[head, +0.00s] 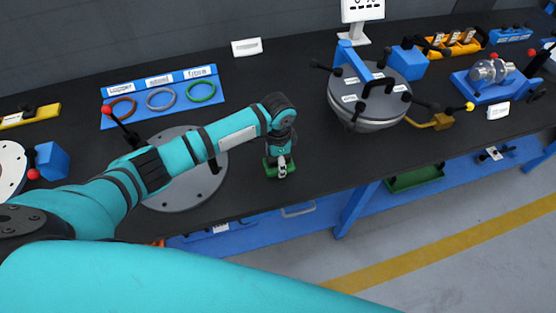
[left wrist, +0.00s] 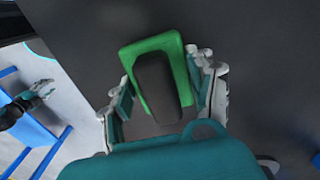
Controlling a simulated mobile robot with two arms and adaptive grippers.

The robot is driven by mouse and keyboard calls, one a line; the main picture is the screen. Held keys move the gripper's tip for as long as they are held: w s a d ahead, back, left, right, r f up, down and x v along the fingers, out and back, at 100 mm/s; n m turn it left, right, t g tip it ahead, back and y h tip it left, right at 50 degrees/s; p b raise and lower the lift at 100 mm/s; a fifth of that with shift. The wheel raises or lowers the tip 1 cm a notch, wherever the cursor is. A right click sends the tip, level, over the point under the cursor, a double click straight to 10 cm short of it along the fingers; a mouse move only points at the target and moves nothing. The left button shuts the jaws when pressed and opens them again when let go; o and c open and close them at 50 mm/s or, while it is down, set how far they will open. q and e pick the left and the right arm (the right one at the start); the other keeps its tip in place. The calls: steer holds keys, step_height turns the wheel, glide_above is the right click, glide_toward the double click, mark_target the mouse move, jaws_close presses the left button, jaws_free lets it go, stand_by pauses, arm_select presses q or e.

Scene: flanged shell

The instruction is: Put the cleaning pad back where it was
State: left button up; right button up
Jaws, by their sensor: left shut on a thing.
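The cleaning pad is a green block with a black handle on top. In the head view the green pad (head: 308,177) is at the front edge of the black bench, largely covered by my gripper. My left gripper (head: 281,166) is over it, pointing down. In the left wrist view the pad (left wrist: 146,50) lies between the two fingers of my left gripper (left wrist: 163,92), which is shut on it at the handle. I cannot tell whether the pad touches the bench top. My right gripper (left wrist: 42,88) shows small at the left of the left wrist view, its jaws unclear.
A grey round flange plate (head: 190,197) lies under my left forearm. A blue board with several rings (head: 203,91) is behind it. A domed grey shell cover (head: 380,118) with handles stands to the right. The bench between gripper and cover is clear.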

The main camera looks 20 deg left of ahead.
arm_select(q)
steer(key=o, duration=1.1)
steer(key=shift+f, duration=0.15)
step_height(320, 180, up, 12)
steer(key=shift+r+b, duration=0.2)
steer(key=shift+b, duration=0.25)
